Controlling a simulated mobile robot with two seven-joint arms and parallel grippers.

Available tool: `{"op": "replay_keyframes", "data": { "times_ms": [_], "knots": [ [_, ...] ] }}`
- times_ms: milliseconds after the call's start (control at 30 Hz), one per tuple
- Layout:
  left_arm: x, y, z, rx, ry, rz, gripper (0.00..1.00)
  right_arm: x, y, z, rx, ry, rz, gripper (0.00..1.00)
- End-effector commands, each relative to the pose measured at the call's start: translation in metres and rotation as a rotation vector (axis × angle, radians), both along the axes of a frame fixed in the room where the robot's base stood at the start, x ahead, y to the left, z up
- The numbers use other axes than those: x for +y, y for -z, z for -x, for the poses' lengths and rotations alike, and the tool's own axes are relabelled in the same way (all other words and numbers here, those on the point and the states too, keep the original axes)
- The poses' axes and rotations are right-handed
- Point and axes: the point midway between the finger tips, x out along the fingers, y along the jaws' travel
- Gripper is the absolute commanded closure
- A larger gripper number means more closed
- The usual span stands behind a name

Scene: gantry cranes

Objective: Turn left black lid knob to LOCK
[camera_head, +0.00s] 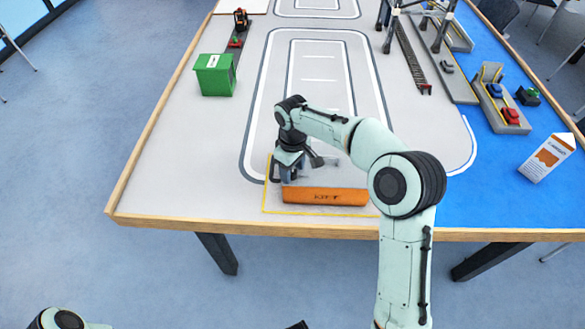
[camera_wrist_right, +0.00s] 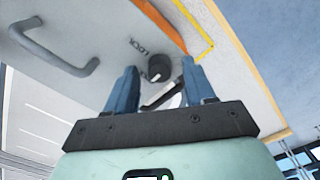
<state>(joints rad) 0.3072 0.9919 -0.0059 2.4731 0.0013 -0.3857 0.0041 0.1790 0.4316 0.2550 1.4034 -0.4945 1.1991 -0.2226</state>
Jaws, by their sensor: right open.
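A case with a light grey lid and an orange front (camera_head: 325,197) sits near the table's front edge. In the right wrist view, a black knob (camera_wrist_right: 158,68) stands on the lid, with the word LOCK printed beside it. I cannot tell exactly where the knob points. My right gripper (camera_head: 291,172) is over the left part of the case. In the right wrist view, its two blue-grey fingers (camera_wrist_right: 159,66) are open, one on each side of the knob in the picture. Contact with the knob is not visible. In the head view the gripper and arm hide the knob. My left gripper is not in view.
A grey handle (camera_wrist_right: 60,55) rises from the lid. A yellow outline (camera_head: 266,200) surrounds the case on the table. A green bin (camera_head: 215,78) stands at the left, and a white-orange carton (camera_head: 546,158) at the right. The grey area left of the case is clear.

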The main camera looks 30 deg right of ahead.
Motion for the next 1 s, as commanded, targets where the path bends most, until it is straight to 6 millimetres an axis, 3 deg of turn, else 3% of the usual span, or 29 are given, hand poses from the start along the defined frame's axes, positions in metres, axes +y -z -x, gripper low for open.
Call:
{"op": "replay_keyframes", "data": {
  "times_ms": [133, 300, 667, 1000],
  "knots": [
    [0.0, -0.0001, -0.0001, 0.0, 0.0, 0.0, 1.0, -0.0001, -0.0002, 0.0, 0.0, 0.0, 0.0, 0.46],
    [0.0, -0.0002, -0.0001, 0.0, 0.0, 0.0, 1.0, -0.0001, -0.0004, 0.0, 0.0, 0.0, 0.0, 1.0],
    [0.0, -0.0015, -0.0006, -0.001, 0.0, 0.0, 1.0, 0.0001, -0.001, -0.0002, -0.001, 0.039, 0.0, 1.0],
    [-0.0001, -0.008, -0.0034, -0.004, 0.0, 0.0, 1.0, 0.0002, -0.0019, -0.0006, -0.001, 0.26, 0.001, 1.0]
  ]
}}
